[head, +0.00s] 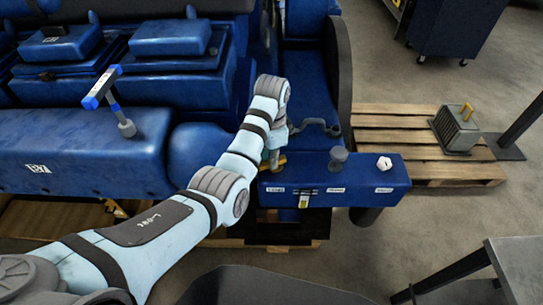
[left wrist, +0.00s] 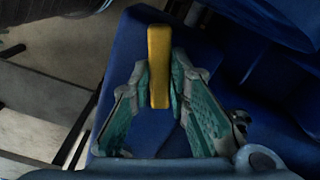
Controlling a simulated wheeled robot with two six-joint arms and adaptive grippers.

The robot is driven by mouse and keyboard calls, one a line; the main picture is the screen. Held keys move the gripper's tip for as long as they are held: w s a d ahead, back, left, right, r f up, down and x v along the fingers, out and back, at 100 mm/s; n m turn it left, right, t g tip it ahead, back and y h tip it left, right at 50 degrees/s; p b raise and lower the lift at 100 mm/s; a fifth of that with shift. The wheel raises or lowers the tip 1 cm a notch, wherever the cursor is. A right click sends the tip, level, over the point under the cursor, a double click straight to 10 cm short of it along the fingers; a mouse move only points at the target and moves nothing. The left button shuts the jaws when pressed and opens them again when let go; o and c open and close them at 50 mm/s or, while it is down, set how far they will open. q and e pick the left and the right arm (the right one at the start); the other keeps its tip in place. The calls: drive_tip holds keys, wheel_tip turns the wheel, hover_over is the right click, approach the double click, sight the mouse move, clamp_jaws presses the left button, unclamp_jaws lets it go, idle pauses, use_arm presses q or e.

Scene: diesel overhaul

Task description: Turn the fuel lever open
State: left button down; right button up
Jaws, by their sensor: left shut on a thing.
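The yellow lever (left wrist: 159,48) stands out between the fingers of my left gripper (left wrist: 160,90) in the left wrist view. The teal pads press on it from both sides, so the gripper is shut on it. In the head view my left gripper (head: 274,155) points down over the left end of a blue ledge (head: 320,177). A bit of the yellow lever (head: 281,160) shows beside the fingers there; the rest is hidden by the gripper. My right gripper is in neither view.
A grey knob (head: 339,156) and a white knob (head: 384,163) stand along the blue ledge, right of my gripper. A wooden pallet (head: 400,150) bears a grey finned box (head: 455,130). A grey table (head: 520,265) is at lower right.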

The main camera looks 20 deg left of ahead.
use_arm(q)
drive_tip(key=n, duration=0.6)
drive_tip(key=shift+s+d, duration=0.25)
drive_tip(key=shift+d, duration=0.05)
drive_tip(key=n, duration=0.7)
drive_tip(key=shift+d, duration=0.3)
drive_tip(key=c, duration=1.5)
unclamp_jaws()
